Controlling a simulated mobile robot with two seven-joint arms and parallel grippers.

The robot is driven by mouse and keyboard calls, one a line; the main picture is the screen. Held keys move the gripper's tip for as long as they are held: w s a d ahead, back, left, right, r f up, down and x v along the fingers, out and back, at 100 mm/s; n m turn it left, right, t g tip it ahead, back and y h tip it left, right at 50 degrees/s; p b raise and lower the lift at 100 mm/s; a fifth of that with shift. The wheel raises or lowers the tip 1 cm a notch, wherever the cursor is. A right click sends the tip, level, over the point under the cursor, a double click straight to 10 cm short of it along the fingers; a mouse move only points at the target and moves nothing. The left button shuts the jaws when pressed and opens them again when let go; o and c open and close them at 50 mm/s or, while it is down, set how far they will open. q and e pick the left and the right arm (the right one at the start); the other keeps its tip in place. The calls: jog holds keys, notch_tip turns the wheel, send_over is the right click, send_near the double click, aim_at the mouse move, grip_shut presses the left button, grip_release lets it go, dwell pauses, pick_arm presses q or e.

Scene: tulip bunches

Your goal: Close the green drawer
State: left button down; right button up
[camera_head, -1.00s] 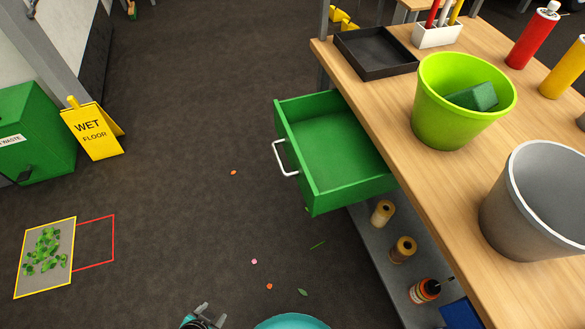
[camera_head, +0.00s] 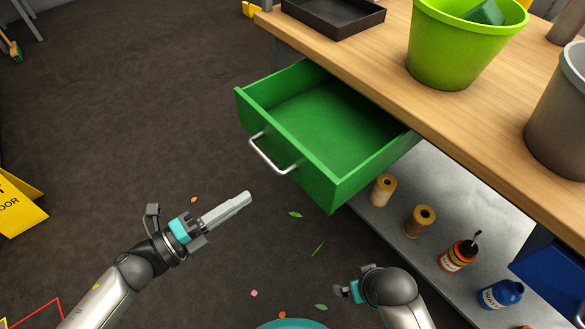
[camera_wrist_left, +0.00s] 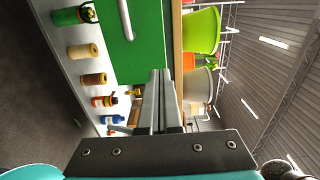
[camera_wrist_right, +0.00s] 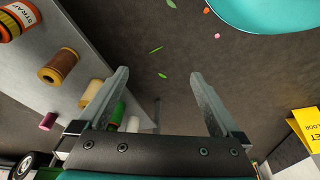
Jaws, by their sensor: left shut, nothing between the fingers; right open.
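The green drawer (camera_head: 322,128) is pulled out from under the wooden bench top and is empty. Its silver bar handle (camera_head: 270,156) is on the front face. The drawer front (camera_wrist_left: 138,40) and the handle (camera_wrist_left: 124,18) also show in the left wrist view. My left gripper (camera_head: 246,197) is shut and empty, in front of and below the handle, apart from it. My right gripper (camera_wrist_right: 160,85) is open and empty in the right wrist view. In the head view its wrist is low, near the bench shelf, and its fingers are mostly hidden.
The bench top (camera_head: 445,90) holds a lime bucket (camera_head: 455,50), a grey bin (camera_head: 562,120) and a black tray (camera_head: 332,14). The lower shelf (camera_head: 395,220) holds twine rolls and bottles. A yellow wet-floor sign (camera_head: 20,212) stands at left. The floor before the drawer is clear except for small scraps.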

pick_arm(q)
jog(key=b, duration=0.3)
send_near(305, 159)
jog(key=x, duration=0.5)
jog(key=shift+d+f, duration=0.1)
jog(key=shift+d, duration=0.05)
jog(key=shift+x, duration=0.8)
pick_arm(e)
notch_tip(305, 159, up, 6)
jog(key=w+t, duration=0.1)
jog(key=shift+w, duration=0.2)
pick_arm(q)
jog(key=shift+w, duration=0.1)
